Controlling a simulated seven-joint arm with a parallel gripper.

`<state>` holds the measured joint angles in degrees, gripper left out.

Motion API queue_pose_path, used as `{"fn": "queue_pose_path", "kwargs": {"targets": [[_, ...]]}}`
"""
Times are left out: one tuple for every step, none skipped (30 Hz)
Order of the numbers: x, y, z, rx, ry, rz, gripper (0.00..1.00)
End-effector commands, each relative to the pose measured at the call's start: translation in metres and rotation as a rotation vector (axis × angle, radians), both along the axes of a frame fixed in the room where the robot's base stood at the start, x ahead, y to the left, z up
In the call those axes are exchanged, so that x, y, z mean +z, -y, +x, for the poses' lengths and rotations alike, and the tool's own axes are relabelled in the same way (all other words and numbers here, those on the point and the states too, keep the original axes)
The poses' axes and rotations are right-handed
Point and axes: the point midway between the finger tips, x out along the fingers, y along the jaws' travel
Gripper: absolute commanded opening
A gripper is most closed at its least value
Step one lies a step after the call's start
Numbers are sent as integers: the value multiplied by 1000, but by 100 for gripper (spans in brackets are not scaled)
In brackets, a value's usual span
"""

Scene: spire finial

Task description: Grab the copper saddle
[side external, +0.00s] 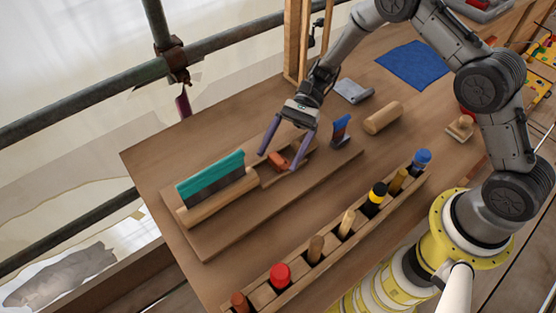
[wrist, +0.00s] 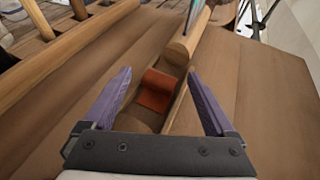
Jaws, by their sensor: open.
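The copper saddle (side external: 279,161) is a small orange-brown piece sitting on the wooden board, just right of the teal-topped wooden roll. In the wrist view the copper saddle (wrist: 157,91) lies between the two fingers, beyond their tips' near parts, with clear space on both sides. My gripper (side external: 283,158) is open, its purple fingers pointing down on either side of the saddle. It also shows in the wrist view (wrist: 162,80), with nothing held. I cannot tell the exact height of the fingertips above the board.
A teal-bladed piece (side external: 211,178) on a wooden roll stands left on the board (side external: 290,197). A blue-and-orange piece (side external: 341,131) stands to the right. A rack (side external: 330,246) of several coloured-handled tools runs along the front. A wooden cylinder (side external: 383,117) and blue cloth (side external: 412,65) lie farther right.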

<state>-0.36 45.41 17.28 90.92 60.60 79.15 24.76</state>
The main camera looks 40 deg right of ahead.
Motion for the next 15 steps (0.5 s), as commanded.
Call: {"fn": "queue_pose_path", "kwargs": {"targets": [[0,0,0,0,0,0,90],[0,0,0,0,0,0,90],[0,0,0,0,0,0,90],[0,0,0,0,0,0,90],[0,0,0,0,0,0,85],[0,0,0,0,0,0,78],[0,0,0,0,0,0,72],[0,1,0,0,0,0,67],[0,1,0,0,0,0,60],[0,1,0,0,0,0,54],[0,1,0,0,0,0,49],[0,1,0,0,0,0,42],[0,1,0,0,0,0,36],[0,1,0,0,0,0,31],[0,1,0,0,0,0,24]]}}
